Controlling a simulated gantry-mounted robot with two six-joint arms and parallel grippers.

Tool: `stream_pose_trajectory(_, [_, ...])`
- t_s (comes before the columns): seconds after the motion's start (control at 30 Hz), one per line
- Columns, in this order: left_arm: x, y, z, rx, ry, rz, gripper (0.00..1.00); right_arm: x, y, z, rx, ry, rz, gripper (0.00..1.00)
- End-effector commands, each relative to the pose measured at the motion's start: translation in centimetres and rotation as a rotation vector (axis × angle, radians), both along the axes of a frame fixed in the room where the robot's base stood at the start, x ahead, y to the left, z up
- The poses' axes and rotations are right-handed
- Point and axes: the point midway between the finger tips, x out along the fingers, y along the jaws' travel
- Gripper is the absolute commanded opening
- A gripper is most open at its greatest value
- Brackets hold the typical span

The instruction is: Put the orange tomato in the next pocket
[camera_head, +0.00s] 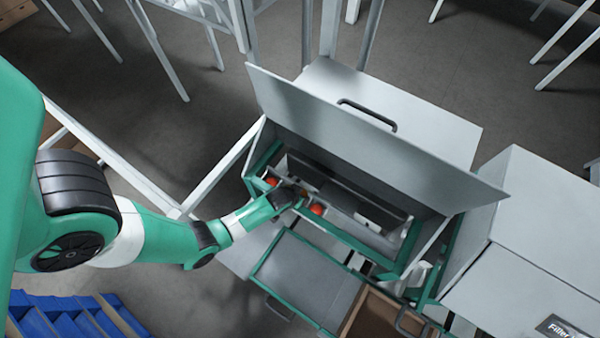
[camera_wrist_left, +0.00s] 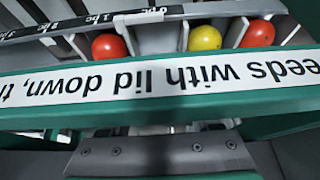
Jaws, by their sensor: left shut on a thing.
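My left gripper (camera_head: 291,195) reaches down over the row of pockets in the green-framed machine (camera_head: 337,238). It is shut on the orange tomato, of which only a small orange patch (camera_head: 301,190) shows at the fingertips. Red tomatoes (camera_head: 271,181) and (camera_head: 317,208) sit in pockets on either side of the gripper. The left wrist view shows a red tomato (camera_wrist_left: 109,46), a yellow tomato (camera_wrist_left: 204,37) and another red tomato (camera_wrist_left: 258,33) in pockets, with a pale empty space between the first two. Neither fingers nor held tomato show clearly there. My right gripper is out of view.
The raised grey lid (camera_head: 365,135) with a dark handle stands behind the pockets. A labelled front rail (camera_wrist_left: 160,85) runs along them. A grey tray (camera_head: 305,275) and a brown box (camera_head: 375,318) lie in front. Blue crates (camera_head: 75,315) stand at the lower left.

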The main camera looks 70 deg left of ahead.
Motion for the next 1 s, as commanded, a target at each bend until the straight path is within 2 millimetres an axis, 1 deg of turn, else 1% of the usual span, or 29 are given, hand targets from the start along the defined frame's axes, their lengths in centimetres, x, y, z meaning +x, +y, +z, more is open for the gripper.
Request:
stream_pose_trajectory(0.27, [-0.17, -0.13, 0.00, 0.000, 0.000, 0.000, 0.36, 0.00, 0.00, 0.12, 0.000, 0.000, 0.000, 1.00])
stream_pose_trajectory(0.3, [-0.18, -0.13, -0.01, 0.000, 0.000, 0.000, 0.70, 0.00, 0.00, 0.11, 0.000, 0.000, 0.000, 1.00])
stream_pose_trajectory(0.37, [-0.19, -0.14, -0.01, -0.001, 0.001, 0.000, 0.81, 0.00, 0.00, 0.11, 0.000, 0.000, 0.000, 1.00])
stream_pose_trajectory(0.4, [-0.19, -0.14, -0.03, -0.001, 0.001, 0.000, 0.88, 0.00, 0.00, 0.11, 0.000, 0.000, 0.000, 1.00])
stream_pose_trajectory(0.47, [-0.20, -0.14, -0.03, -0.001, 0.001, 0.000, 0.98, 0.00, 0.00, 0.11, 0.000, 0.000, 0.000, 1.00])
stream_pose_trajectory(1.0, [-0.26, -0.15, -0.08, -0.001, 0.003, 0.000, 0.98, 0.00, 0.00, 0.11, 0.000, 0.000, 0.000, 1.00])
